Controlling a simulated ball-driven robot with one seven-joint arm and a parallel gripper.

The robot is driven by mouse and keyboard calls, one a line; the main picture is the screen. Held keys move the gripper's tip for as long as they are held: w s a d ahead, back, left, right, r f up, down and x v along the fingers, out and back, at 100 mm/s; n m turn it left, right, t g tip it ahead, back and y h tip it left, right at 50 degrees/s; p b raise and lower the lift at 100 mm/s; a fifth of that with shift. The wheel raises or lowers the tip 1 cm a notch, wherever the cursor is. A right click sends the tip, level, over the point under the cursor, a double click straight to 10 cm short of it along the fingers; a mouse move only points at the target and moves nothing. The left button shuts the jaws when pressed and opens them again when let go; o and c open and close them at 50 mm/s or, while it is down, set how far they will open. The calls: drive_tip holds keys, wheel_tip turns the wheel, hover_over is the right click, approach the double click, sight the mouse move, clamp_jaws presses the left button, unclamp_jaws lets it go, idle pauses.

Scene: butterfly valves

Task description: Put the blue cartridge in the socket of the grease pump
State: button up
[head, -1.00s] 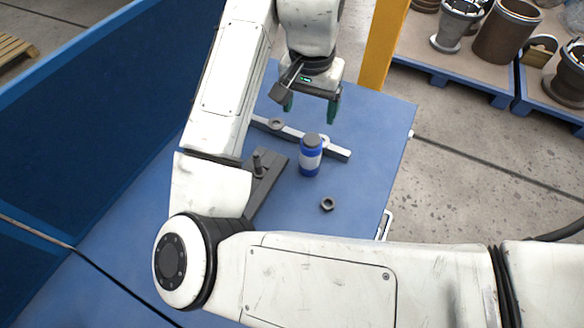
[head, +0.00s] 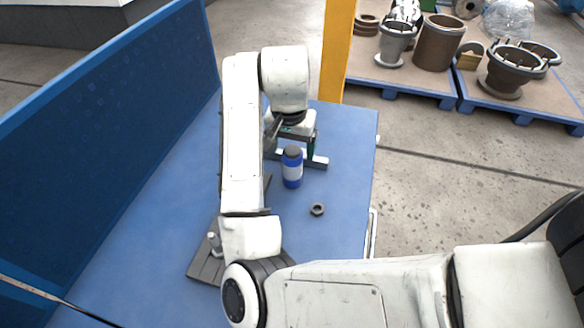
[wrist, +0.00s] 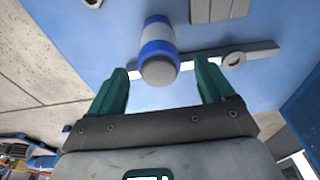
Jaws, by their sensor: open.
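The blue cartridge (head: 292,170) has a white band and a dark grey cap, and stands upright on the blue table. It also shows in the wrist view (wrist: 157,50), in line with the gap between the fingers. My gripper (head: 290,148) is open, its green fingers low behind the cartridge in the head view and partly hidden. In the wrist view my gripper (wrist: 163,82) has a finger on either side of the cartridge's capped end, with gaps on both sides. I cannot make out a grease pump or its socket for certain.
A grey plate with a small post (head: 213,245) lies left, partly behind my arm. A flat metal bar (head: 318,162) lies behind the cartridge; its ring shows in the wrist view (wrist: 233,60). A dark nut (head: 317,209) lies in front. A blue partition (head: 120,140) borders the left.

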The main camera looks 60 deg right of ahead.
drive_tip(key=f, duration=0.4)
drive_tip(key=shift+d+f, duration=0.25)
drive_tip(key=shift+f, duration=0.15)
drive_tip(key=shift+c, duration=0.4)
drive_tip(key=c, duration=1.3)
drive_tip(key=shift+r, duration=0.9)
drive_tip(key=s+r, duration=0.3)
drive_tip(key=s, duration=0.1)
drive_tip(key=s+r+p, duration=0.1)
drive_tip(key=s+r, duration=0.3)
drive_tip(key=s, duration=0.1)
drive_tip(key=s+r+p, duration=0.1)
drive_tip(key=s+r, duration=0.3)
drive_tip(key=shift+s+a+r, duration=0.15)
drive_tip(key=shift+s, duration=0.4)
